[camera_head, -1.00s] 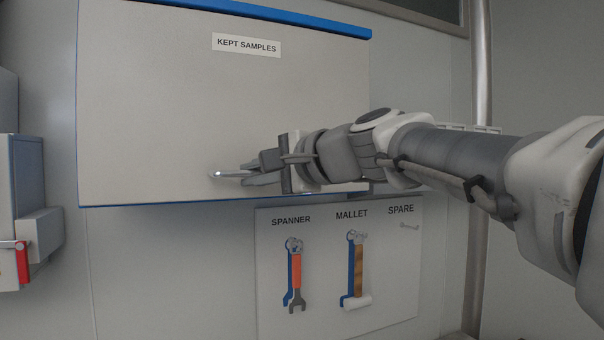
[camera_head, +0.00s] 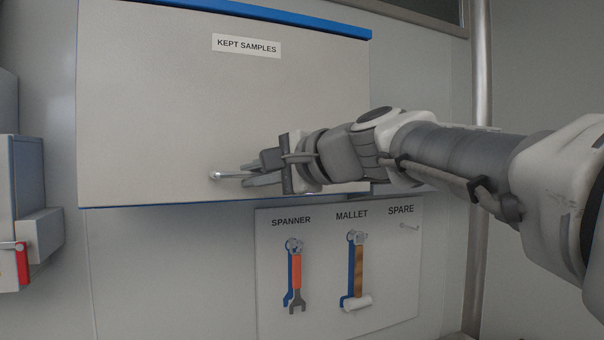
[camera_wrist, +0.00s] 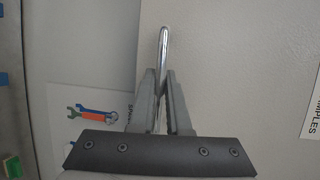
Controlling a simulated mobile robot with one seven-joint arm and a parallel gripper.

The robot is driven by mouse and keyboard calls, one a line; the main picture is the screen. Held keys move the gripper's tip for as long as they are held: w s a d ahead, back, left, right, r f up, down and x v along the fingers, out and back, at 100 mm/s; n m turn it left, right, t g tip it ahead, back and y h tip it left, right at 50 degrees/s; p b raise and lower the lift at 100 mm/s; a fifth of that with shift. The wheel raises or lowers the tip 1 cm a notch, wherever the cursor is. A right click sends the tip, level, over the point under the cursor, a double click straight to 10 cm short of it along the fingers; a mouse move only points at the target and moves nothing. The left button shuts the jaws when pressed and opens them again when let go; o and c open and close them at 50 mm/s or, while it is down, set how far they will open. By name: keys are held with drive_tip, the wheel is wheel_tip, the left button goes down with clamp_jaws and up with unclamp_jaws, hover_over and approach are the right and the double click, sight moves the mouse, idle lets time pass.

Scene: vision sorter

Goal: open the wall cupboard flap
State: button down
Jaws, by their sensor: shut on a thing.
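The wall cupboard flap (camera_head: 160,110) is a wide pale grey panel labelled KEPT SAMPLES. It hangs down over the cupboard front and looks shut or nearly so; I cannot tell whether there is a small gap at its lower edge. Its shiny bar handle (camera_head: 220,176) is near the bottom edge. My gripper (camera_head: 248,177) reaches in from the right and is shut on the handle. In the wrist view the handle (camera_wrist: 162,45) runs up from between my gripper's fingers (camera_wrist: 160,82), which hide its near part.
Below the flap, a tool board (camera_head: 390,285) holds a spanner (camera_head: 296,279) and a mallet (camera_head: 358,275); its SPARE peg is empty. A grey box with a red lever (camera_head: 22,263) is at the left. A metal post (camera_head: 481,75) stands at the right.

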drive_tip(key=s+d+r+h+p, duration=0.1)
drive_tip(key=s+d+r+p, duration=0.4)
drive_tip(key=s, duration=0.6)
drive_tip(key=s+d+r+g+p, duration=0.1)
drive_tip(key=s+r+p, duration=0.1)
drive_tip(key=r, duration=0.4)
drive_tip(key=s+d+r+g+h+p, duration=0.1)
drive_tip(key=s+d+r, duration=0.1)
drive_tip(key=s+r, duration=0.2)
drive_tip(key=s+d+r+m+g+p, duration=0.1)
drive_tip(key=s+r+p, duration=0.1)
drive_tip(key=r, duration=0.6)
drive_tip(key=shift+s+d+h+p, duration=0.3)
drive_tip(key=shift+s+d+p, duration=0.1)
drive_tip(key=shift+s, duration=0.15)
drive_tip(key=c, duration=0.9)
unclamp_jaws()
drive_tip(key=shift+w, duration=0.1)
drive_tip(key=shift+r, duration=0.1)
